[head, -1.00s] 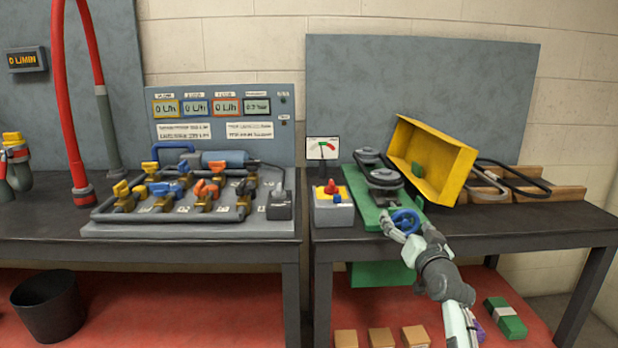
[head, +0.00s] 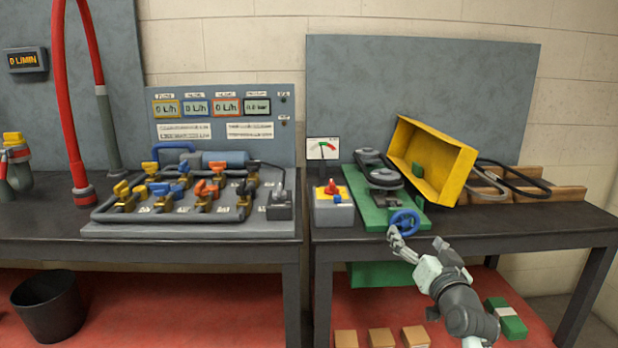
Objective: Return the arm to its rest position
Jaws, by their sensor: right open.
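My right gripper (head: 397,238) is at the front edge of the right table, just below a blue handwheel (head: 405,222). It is open and I see nothing between its fingers. I cannot tell whether a fingertip touches the wheel's rim. My right arm (head: 455,290) reaches up to it from the lower right. The blue handwheel sits at the front of a green baseplate (head: 372,212) that carries a dark belt and pulleys (head: 382,178). My left gripper is not in view.
A tilted yellow cover (head: 462,172) stands behind the wheel. A grey box with a red knob (head: 333,208) is to its left. Dark belts (head: 515,178) lie on wooden blocks at right. A valve panel (head: 190,228) fills the left table. Boxes lie on the red floor below.

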